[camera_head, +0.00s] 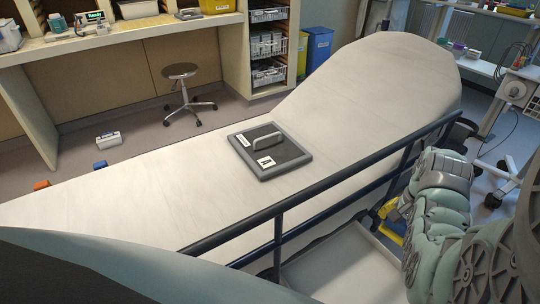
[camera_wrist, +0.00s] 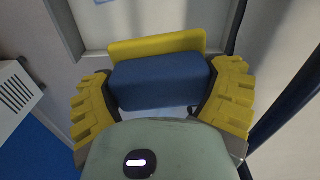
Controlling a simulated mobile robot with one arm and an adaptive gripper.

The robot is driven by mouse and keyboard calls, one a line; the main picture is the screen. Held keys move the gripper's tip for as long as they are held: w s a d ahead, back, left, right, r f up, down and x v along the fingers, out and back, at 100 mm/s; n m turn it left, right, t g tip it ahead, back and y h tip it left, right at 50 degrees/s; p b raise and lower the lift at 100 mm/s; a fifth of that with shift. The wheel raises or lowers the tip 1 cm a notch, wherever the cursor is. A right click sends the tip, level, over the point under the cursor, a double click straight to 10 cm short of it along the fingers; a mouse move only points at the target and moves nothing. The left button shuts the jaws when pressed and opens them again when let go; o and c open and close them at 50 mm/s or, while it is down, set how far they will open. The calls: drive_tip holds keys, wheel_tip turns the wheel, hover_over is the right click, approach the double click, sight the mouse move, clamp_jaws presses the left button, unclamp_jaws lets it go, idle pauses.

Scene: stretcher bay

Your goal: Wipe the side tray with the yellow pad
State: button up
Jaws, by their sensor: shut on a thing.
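The yellow pad (camera_wrist: 155,43) shows in the wrist view as a yellow slab on a blue block-shaped grip. My gripper (camera_wrist: 160,86) has its two yellow ribbed fingers closed on the left and right ends of the blue block. In the head view, yellow parts of my gripper (camera_head: 392,228) show beside the bed rail, mostly hidden by my arm. The side tray (camera_head: 338,268) is a pale flat surface below the rail, at bottom centre-right, partly covered by my arm. My gripper is at its right side. I cannot tell whether the pad touches the tray.
The dark bed rail (camera_head: 330,180) runs between the stretcher (camera_head: 120,205) and the tray. A dark framed board with a handle (camera_head: 270,150) lies on the stretcher. A stool (camera_head: 182,90) and a counter (camera_head: 130,30) stand behind. A wheeled stand (camera_head: 510,165) is at right.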

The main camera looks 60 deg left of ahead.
drive_tip(key=s+d+f+b, duration=0.1)
drive_tip(key=s+f+b, duration=0.1)
drive_tip(key=f+b, duration=0.2)
drive_tip(key=s+d+f+n+b, duration=0.1)
drive_tip(key=s+f+b, duration=0.2)
drive_tip(key=f, duration=0.6)
drive_tip(key=s+d+f+n+b, duration=0.1)
drive_tip(key=s+f+b, duration=0.2)
drive_tip(key=f+b, duration=0.2)
drive_tip(key=shift+s+d+f+b, duration=0.1)
drive_tip(key=shift+d+f+b, duration=0.05)
drive_tip(key=shift+f, duration=0.35)
drive_tip(key=shift+s+d+f+b, duration=0.1)
drive_tip(key=shift+f+b, duration=0.05)
drive_tip(key=shift+f, duration=0.3)
drive_tip(key=b, duration=0.5)
hover_over(365, 302)
drive_tip(key=s, duration=0.2)
drive_tip(key=shift+d+f, duration=0.1)
drive_tip(key=shift+f, duration=2.85)
drive_tip(key=shift+w+f+b, duration=0.1)
drive_tip(key=shift+f+b, duration=0.2)
drive_tip(key=shift+f, duration=0.55)
